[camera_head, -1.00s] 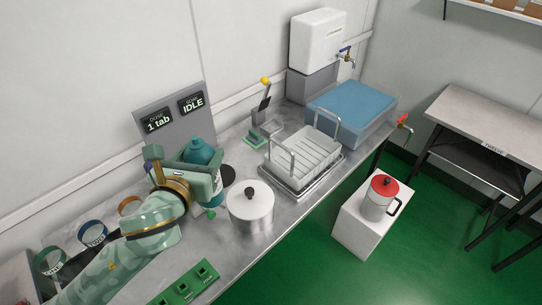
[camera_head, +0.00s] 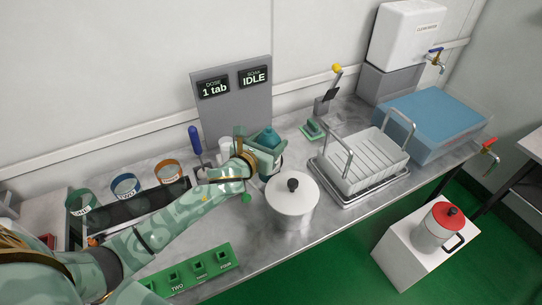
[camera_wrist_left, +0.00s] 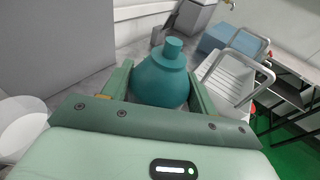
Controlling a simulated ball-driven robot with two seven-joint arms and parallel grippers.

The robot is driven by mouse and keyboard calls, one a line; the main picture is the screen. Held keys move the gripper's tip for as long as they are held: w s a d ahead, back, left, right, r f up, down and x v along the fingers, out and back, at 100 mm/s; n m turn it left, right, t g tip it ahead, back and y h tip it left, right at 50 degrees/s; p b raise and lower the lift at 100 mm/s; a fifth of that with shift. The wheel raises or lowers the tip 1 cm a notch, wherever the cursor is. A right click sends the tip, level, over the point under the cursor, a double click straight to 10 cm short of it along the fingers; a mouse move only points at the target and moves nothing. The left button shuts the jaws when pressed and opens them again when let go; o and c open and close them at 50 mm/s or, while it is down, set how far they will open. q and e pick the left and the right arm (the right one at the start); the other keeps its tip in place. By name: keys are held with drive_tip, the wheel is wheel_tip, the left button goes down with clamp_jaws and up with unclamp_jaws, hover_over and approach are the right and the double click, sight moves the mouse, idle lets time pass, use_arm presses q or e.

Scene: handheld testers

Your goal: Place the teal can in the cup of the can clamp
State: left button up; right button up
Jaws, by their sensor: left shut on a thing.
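My left gripper (camera_head: 266,153) is shut on the teal can (camera_head: 268,137), with a finger on either side. The can has a sloping shoulder and a narrower top. It sits upright between the fingers in the left wrist view (camera_wrist_left: 160,80); its bottom is hidden by the gripper. The gripper is in front of the grey display panel and behind the lidded pot. A lever stand with a yellow knob (camera_head: 337,69) and a green base (camera_head: 311,129) stands to its right; I cannot tell whether this is the can clamp, and no cup shows clearly. My right gripper is not in view.
The lidded pot (camera_head: 292,204) is close in front of the gripper. A wire-handled rack (camera_head: 362,154) and blue basin (camera_head: 433,118) stand right. The display panel (camera_head: 236,110) reads "1 tab" and "IDLE". Coloured rings (camera_head: 125,185) and a green holder strip (camera_head: 197,268) lie left.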

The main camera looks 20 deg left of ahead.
use_arm(q)
drive_tip(key=shift+f+b, duration=0.9)
drive_tip(key=shift+f, duration=0.95)
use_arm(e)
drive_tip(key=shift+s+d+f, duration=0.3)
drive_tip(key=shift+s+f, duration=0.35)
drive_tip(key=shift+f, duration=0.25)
use_arm(q)
drive_tip(key=shift+f, duration=0.2)
drive_tip(key=o, duration=1.6)
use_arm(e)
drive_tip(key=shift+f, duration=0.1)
